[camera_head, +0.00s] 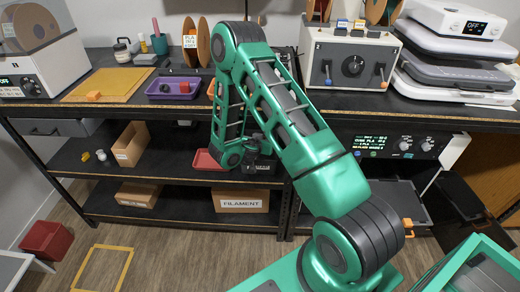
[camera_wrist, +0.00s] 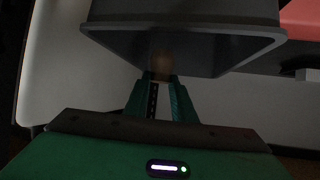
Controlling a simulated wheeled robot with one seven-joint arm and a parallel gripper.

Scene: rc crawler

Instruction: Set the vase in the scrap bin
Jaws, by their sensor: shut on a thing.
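My gripper (camera_wrist: 161,78) points into the middle shelf. Its green fingers are close together and shut on a small brownish thing (camera_wrist: 161,62), perhaps the vase, of which only a blurred, dark part shows. A dark grey container (camera_wrist: 225,52) with a wide rim is right beyond the fingertips. I cannot tell whether it is the scrap bin, or whether the held thing touches it. In the head view the arm's end and the held thing are mostly hidden behind my arm.
A red tray (camera_head: 207,161) lies on the middle shelf, left of my gripper. A cardboard box (camera_head: 130,143) stands further left. A filament box (camera_head: 241,201) is on the shelf below. The worktop above limits headroom. A red bin (camera_head: 46,240) is on the floor at left.

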